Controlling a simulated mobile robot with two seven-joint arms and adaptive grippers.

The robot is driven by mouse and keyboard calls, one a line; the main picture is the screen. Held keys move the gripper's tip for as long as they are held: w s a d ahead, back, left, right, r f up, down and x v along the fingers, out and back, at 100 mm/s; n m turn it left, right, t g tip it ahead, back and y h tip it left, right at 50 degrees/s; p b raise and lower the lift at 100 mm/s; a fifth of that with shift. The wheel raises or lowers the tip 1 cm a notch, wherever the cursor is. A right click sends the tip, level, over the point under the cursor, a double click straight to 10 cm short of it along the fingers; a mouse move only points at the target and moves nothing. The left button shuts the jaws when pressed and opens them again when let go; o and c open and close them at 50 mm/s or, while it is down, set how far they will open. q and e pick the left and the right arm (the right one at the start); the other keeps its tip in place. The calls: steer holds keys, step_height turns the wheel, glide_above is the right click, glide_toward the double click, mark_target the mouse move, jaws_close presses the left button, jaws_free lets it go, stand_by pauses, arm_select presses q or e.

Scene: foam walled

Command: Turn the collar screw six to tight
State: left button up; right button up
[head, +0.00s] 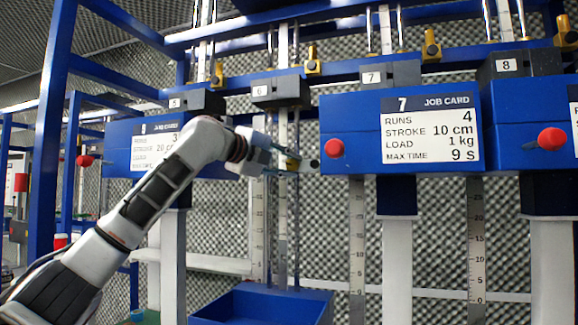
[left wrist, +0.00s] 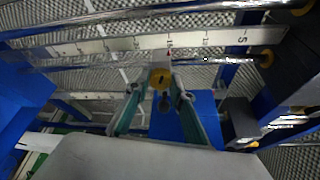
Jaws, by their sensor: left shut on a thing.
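The station marked 6 (head: 259,90) has a dark block at the top, with thin vertical rods and a ruled scale below it. My left gripper (head: 288,164) reaches in from the left below that block, its fingers pointing right at the rods. How tight the screw is cannot be told. My right gripper is not in view.
A blue housing with the station 7 job card (head: 431,129) and a red button (head: 334,148) stands close right of the gripper. Another blue housing (head: 118,160) is behind my left arm. An open blue bin (head: 262,305) stands below the rods.

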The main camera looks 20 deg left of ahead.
arm_select(q)
steer(key=m+y, duration=0.1)
steer(key=m, duration=0.1)
steer(key=m+g+y, duration=0.1)
steer(key=m, duration=0.2)
steer(key=shift+d+r, duration=0.1)
steer(key=shift+d, duration=0.05)
steer(key=m+y, duration=0.2)
steer(key=m, duration=0.1)
steer(key=shift+m+g+y, duration=0.3)
steer(key=shift+g, duration=0.1)
steer(key=shift+m+y, duration=0.5)
steer(key=shift+m, duration=0.5)
steer(key=o, duration=1.1)
